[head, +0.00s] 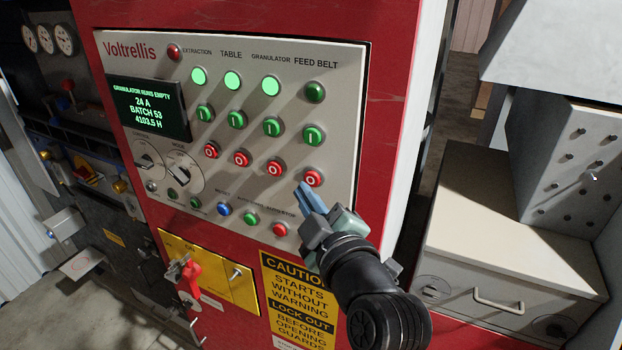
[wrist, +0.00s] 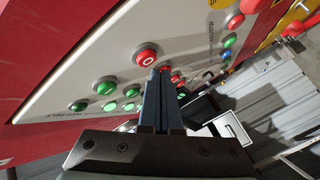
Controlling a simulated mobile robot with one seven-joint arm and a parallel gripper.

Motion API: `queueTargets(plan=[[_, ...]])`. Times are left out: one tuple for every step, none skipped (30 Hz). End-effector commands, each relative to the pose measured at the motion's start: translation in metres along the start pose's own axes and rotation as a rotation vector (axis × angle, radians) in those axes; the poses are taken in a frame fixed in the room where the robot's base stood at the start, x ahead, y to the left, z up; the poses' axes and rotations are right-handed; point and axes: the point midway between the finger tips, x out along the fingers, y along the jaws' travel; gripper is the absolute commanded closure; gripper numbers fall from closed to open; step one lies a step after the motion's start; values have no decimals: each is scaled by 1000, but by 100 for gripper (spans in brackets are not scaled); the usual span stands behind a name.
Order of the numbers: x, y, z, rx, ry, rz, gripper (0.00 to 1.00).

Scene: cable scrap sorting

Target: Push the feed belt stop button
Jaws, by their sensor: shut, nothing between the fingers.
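The feed belt stop button (head: 313,178) is red with a white ring mark, the lowest in the column under the FEED BELT label on the grey control panel (head: 340,100). It also shows in the wrist view (wrist: 146,56), just beyond the fingertips. My gripper (head: 303,188) is shut and empty, its blue fingers pointing at the panel. The tips are close beside the button, and I cannot tell whether they touch it. Above the button are the green feed belt start button (head: 313,135) and a dark green lamp (head: 315,92).
Several other red stop buttons (head: 274,168) stand close to the left. The EXTRACTION, TABLE and GRANULATOR lamps (head: 270,86) are bright green. The display (head: 148,108) reads "granulator runs empty". A small red button (head: 279,229) and a yellow caution sign (head: 300,295) are below.

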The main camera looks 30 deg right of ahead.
Motion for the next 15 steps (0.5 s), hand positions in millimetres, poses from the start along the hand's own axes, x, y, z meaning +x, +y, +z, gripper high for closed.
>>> queueTargets(plan=[[0, 0, 0, 0, 0, -1, 100], [0, 0, 0, 0, 0, -1, 100], [0, 0, 0, 0, 0, -1, 100], [0, 0, 0, 0, 0, -1, 100], [0, 0, 0, 0, 0, -1, 100], [0, 0, 0, 0, 0, -1, 100], [-1, -1, -1, 0, 0, -1, 100], [-2, -2, -1, 0, 0, -1, 100], [-3, -4, -2, 0, 0, -2, 100], [-5, -5, -4, 0, 0, -2, 100], [-7, -6, -6, 0, 0, -2, 100], [-10, -8, -8, 0, 1, -2, 100], [-12, -10, -9, 0, 1, -2, 100], [-15, -11, -11, 0, 0, -2, 100], [-18, -13, -13, 0, 0, -2, 100]])
